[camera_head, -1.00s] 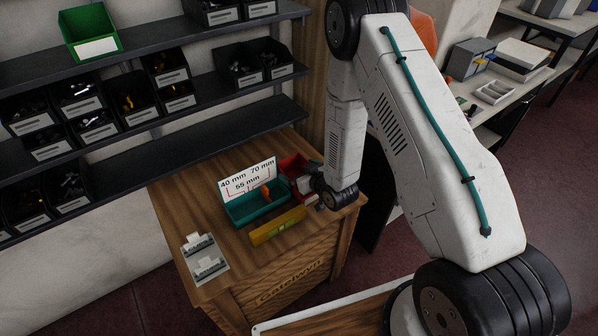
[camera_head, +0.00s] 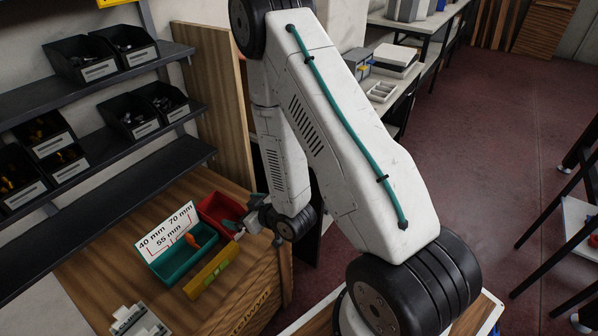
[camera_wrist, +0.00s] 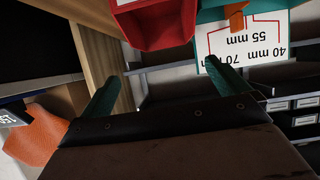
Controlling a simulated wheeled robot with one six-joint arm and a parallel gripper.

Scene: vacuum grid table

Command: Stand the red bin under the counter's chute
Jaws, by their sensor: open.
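The red bin (camera_head: 214,208) stands on a wooden cabinet top (camera_head: 95,262), right of a teal bin (camera_head: 172,268). My gripper (camera_head: 238,224) is at its right side, and a teal finger overlaps the bin in the head view. In the wrist view the red bin (camera_wrist: 160,32) is at the top, beyond my two spread teal fingers (camera_wrist: 162,72). The gap between them is empty. Whether a finger touches the bin, I cannot tell. I cannot make out a counter or chute.
A label card (camera_head: 168,230) with millimetre sizes stands at the teal bin. A yellow level (camera_head: 212,272) lies in front, and a grey part (camera_head: 138,322) sits at front left. Shelves of black bins (camera_head: 130,115) rise behind. Red floor (camera_head: 480,130) is open at right.

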